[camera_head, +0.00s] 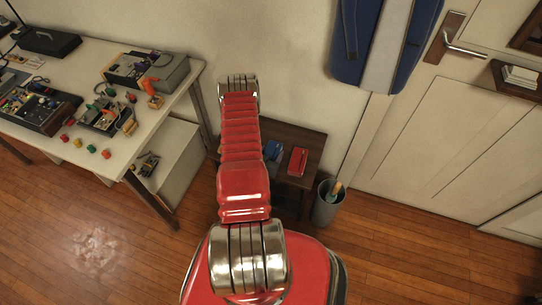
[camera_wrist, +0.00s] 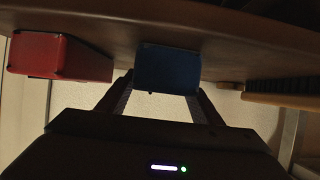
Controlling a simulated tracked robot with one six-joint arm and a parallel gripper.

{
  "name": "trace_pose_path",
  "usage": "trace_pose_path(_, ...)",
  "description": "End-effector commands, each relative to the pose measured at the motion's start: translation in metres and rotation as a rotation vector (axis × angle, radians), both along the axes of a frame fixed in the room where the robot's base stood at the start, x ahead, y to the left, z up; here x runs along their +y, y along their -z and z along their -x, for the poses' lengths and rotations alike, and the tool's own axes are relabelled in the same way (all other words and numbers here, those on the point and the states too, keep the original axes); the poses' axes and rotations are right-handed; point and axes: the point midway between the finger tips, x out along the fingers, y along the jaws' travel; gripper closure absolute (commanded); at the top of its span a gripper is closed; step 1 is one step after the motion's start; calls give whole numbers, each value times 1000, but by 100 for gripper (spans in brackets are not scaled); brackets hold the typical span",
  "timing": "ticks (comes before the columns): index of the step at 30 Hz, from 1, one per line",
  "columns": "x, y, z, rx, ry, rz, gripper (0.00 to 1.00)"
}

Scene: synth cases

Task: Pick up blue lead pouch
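The blue pouch (camera_head: 273,150) lies on a small dark wooden table, partly hidden by my red arm in the head view. In the wrist view the blue pouch (camera_wrist: 168,68) is a dark blue block in the middle, against the brown table surface at the top of the picture. My gripper (camera_wrist: 164,88) is open, with one finger to each side of the pouch's near end. I cannot tell whether the fingers touch it. In the head view the gripper is hidden behind my arm.
A red case (camera_head: 298,161) lies right of the pouch; it shows at left in the wrist view (camera_wrist: 58,56). A grey bin (camera_head: 327,207) stands beside the small table (camera_head: 309,140). A cluttered workbench (camera_head: 187,57) is at left, a door (camera_head: 440,130) at right.

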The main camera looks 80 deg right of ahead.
Motion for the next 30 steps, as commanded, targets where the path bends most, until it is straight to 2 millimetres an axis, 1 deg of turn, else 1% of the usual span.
trace_pose_path(1, 0, 0, 0, 0, 0, 0, 44)
trace_pose_path(2, 0, 0, 0, 0, 0, 0, 46)
trace_pose_path(12, 0, 0, 0, 0, 0, 0, 70)
trace_pose_path(19, 0, 0, 0, 0, 0, 0, 70)
trace_pose_path(23, 0, -4, 0, 0, -1, 1, 70)
trace_pose_path(26, -1, -10, 0, 0, -1, 1, 70)
trace_pose_path(30, -1, -24, -1, -1, 0, 2, 70)
